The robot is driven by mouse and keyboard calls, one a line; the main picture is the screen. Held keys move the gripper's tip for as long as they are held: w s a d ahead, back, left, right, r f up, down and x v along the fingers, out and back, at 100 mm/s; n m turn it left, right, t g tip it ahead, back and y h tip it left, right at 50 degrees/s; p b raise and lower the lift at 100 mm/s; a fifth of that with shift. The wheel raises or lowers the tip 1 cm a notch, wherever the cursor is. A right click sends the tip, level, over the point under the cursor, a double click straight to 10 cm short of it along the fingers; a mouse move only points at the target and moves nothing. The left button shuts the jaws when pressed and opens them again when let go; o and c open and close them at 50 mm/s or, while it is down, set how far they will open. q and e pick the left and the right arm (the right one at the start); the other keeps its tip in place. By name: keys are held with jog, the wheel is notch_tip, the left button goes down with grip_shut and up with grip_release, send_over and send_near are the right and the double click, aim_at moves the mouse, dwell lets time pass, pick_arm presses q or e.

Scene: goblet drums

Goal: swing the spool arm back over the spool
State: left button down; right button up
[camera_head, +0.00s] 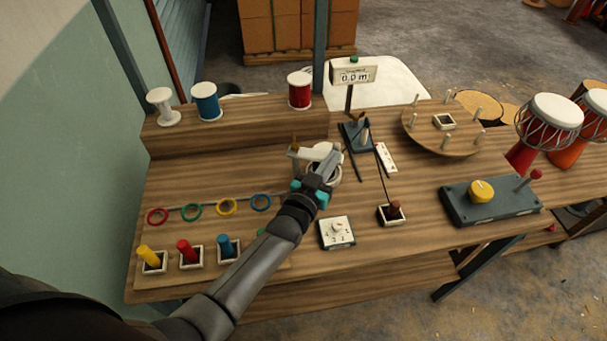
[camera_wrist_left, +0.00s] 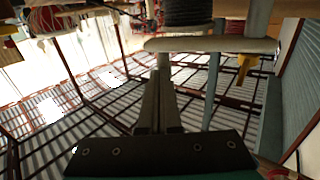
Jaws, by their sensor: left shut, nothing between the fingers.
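A white spool arm (camera_head: 300,153) shows as a pale bar near the middle of the bench, with a small orange peg at its left end. In the left wrist view the white bar (camera_wrist_left: 205,45) lies across the top, with a yellow-orange peg (camera_wrist_left: 244,66) at its right. A black-wound spool (camera_wrist_left: 187,12) shows there beside the bar; in the head view my gripper partly covers the spool's place. My left gripper (camera_head: 331,160) is shut and empty, its fingertips close to the bar. I cannot tell whether they touch it. My right gripper is not in view.
A raised shelf (camera_head: 235,130) behind holds white, blue and red spools. A post with a display (camera_head: 353,73) stands behind right. A dial box (camera_head: 337,232), a dark red knob (camera_head: 395,211) and a control box (camera_head: 490,202) lie to the right. Coloured rings and pegs lie left.

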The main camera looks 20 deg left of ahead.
aim_at(337, 148)
pick_arm(q)
jog(key=shift+w+d+b, duration=0.1)
jog(key=shift+w+b, duration=0.65)
jog(key=shift+w, duration=1.35)
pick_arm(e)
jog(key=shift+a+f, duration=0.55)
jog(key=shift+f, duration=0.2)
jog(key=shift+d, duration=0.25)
